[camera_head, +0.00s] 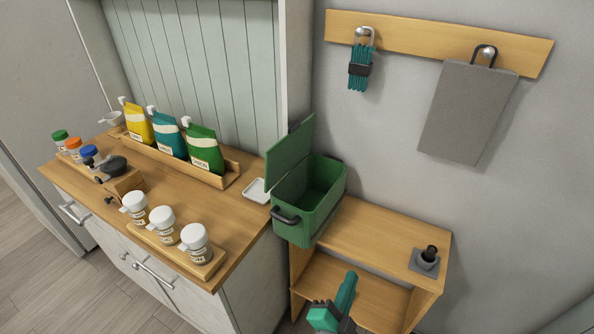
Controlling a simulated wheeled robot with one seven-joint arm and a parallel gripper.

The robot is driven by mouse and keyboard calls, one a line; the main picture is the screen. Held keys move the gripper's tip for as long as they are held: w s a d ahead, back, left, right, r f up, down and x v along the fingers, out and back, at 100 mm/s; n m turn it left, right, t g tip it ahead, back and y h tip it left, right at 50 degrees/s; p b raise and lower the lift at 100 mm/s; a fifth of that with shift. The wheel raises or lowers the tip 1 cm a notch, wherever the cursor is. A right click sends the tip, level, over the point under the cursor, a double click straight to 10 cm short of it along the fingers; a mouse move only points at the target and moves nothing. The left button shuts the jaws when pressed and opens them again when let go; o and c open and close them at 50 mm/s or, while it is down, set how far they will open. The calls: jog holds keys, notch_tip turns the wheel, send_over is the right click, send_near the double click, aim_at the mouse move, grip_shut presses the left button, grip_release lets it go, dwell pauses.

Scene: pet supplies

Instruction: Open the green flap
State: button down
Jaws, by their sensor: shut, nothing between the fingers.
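The green flap (289,155) is the lid of a green bin (310,216). It stands raised and tilted at the left side of the bin, so the bin is open at the top. I see into the bin, and it looks empty, though its bottom is partly hidden. A dark handle (285,216) is on the bin's front. My gripper (346,284), teal and dark, is at the bottom middle of the picture, below and to the right of the bin. It is shut and empty, apart from the flap and the bin.
At left, a cabinet (191,203) carries pouches, white-capped jars and a white dish (257,190). A leash and grey mat hang from a wall rail (430,43).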

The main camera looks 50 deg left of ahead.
jog(key=w+a+r+m+y, duration=0.2)
jog(key=w+a+r+m, duration=0.15)
jog(key=a+r, duration=0.75)
jog(key=m, duration=0.5)
send_near(296, 134)
jog(key=s+d+r, duration=0.1)
jog(key=s+d, duration=0.1)
jog(key=d, duration=0.5)
jog(key=shift+n+y, duration=0.25)
jog(key=shift+y, duration=0.25)
jog(key=w+a, duration=0.5)
jog(key=w+a+r, duration=0.1)
jog(key=w+a, duration=0.2)
jog(key=shift+a, duration=0.25)
jog(key=shift+w+t, duration=0.1)
jog(key=shift+t, duration=0.2)
jog(key=shift+d, duration=0.15)
